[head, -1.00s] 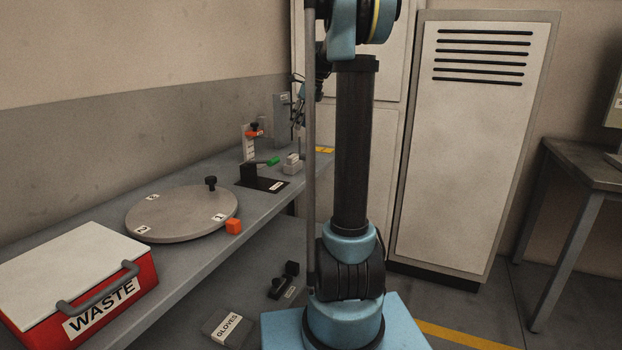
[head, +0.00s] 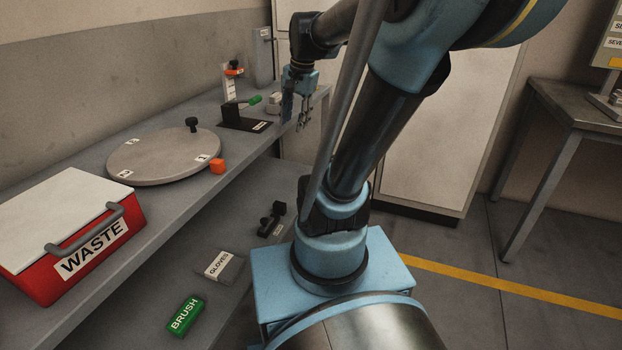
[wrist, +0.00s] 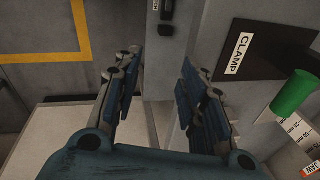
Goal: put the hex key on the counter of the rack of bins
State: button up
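I cannot make out the hex key in either view. I cannot identify a rack of bins either. The long grey counter (head: 75,252) runs along the wall at the left. My gripper (head: 303,127) hangs near the counter's far end, at its front edge, beside the clamp. In the wrist view my gripper (wrist: 160,85) has its two fingers well apart, with nothing between them. The black clamp (head: 233,120) with a green handle (head: 255,100) stands on the counter, and its labelled base also shows in the wrist view (wrist: 262,60).
A gloves pack (head: 219,265) and green brush block (head: 187,315) lie on the lower shelf. A metal table (head: 575,98) stands right. Floor between is open.

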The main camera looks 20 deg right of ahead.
jog(key=s+d+f+n+h, duration=0.1)
jog(key=s+f+n, duration=0.8)
jog(key=s+f, duration=0.4)
jog(key=shift+s+d, duration=0.2)
jog(key=shift+d, duration=0.2)
jog(key=shift+f, duration=0.1)
jog(key=shift+w+f, duration=0.25)
jog(key=shift+w, duration=0.3)
jog(key=shift+c, duration=0.6)
jog(key=shift+s, duration=0.2)
